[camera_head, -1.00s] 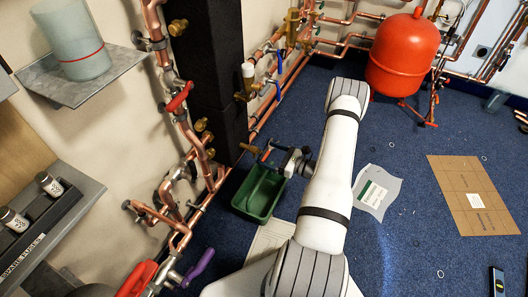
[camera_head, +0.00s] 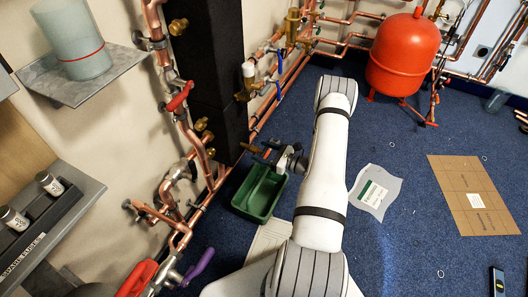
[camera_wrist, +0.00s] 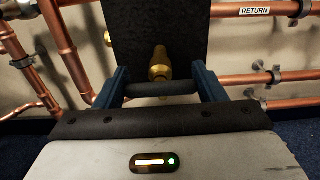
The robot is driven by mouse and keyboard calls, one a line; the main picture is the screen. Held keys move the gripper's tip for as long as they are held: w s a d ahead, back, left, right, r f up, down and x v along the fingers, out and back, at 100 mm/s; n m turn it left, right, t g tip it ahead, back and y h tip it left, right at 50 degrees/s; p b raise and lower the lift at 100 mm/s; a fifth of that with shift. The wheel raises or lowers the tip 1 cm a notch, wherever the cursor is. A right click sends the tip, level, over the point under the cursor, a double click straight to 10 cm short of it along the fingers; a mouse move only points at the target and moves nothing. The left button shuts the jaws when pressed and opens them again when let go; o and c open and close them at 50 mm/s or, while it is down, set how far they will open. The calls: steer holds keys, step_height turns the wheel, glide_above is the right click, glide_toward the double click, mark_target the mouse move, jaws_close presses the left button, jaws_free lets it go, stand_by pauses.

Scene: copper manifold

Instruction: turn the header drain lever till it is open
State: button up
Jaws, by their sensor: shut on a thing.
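The header drain is a brass valve (camera_wrist: 160,65) low on the black header block (camera_wrist: 155,25) in the wrist view. A dark bar, the drain lever (camera_wrist: 162,88), lies crosswise just in front of the brass body. The two blue fingers of my gripper (camera_wrist: 162,92) stand at either end of the bar, and the gripper is shut on it. In the head view my gripper (camera_head: 272,156) is beside the brass drain (camera_head: 250,148) at the foot of the block, above the green tub. The lever is hard to make out there.
A green tub (camera_head: 245,207) stands on the blue floor under the drain. Copper pipes (camera_head: 201,160) run up the wall at left. A red vessel (camera_head: 402,55) stands at the back right. A paper sheet (camera_head: 366,205) and cardboard (camera_head: 458,200) lie on open floor at right.

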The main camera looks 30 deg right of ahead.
steer(key=shift+c, duration=0.9)
steer(key=n+b, duration=0.1)
steer(key=n, duration=0.3)
steer(key=shift+s+a+f, duration=0.1)
steer(key=n+b, duration=0.1)
steer(key=n, duration=0.2)
steer(key=shift+n, duration=0.3)
steer(key=n+b, duration=0.2)
steer(key=n, duration=0.1)
steer(key=shift+s+a+f+n, duration=0.1)
steer(key=shift+a+f+n, duration=0.05)
steer(key=shift+n, duration=0.15)
steer(key=shift+n+b, duration=0.9)
steer(key=shift+n, duration=0.9)
